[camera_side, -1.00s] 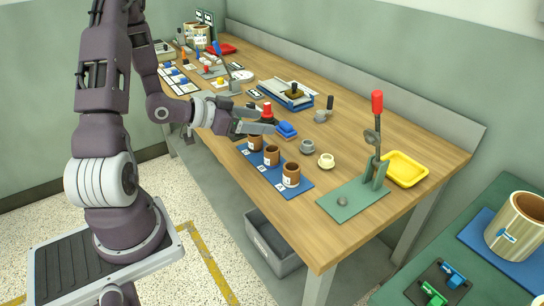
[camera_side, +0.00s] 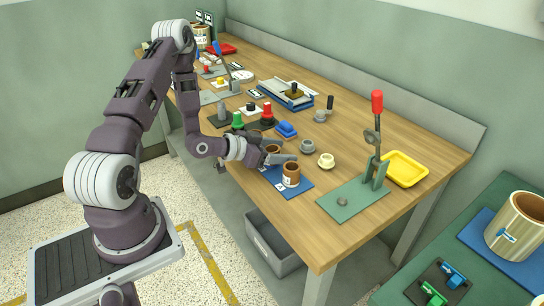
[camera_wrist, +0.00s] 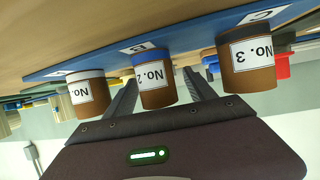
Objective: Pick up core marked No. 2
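The core marked No. 2 (camera_wrist: 157,82) is a brown cylinder with a blue band and a white label, in the middle of a row on a blue board (camera_wrist: 105,62). The wrist view is upside down. My gripper (camera_wrist: 160,88) is open, with one finger on each side of this core and gaps between. In the side view, my gripper (camera_side: 276,158) is low over the blue board (camera_side: 305,184) and partly hides the middle core (camera_side: 273,149).
The core marked No. 3 (camera_wrist: 247,68) is close on the right in the wrist view. A core with a partly cut-off label (camera_wrist: 88,93) is on the left. Red- and green-handled tools (camera_side: 267,113) and a green-based lever press (camera_side: 352,204) stand nearby on the table.

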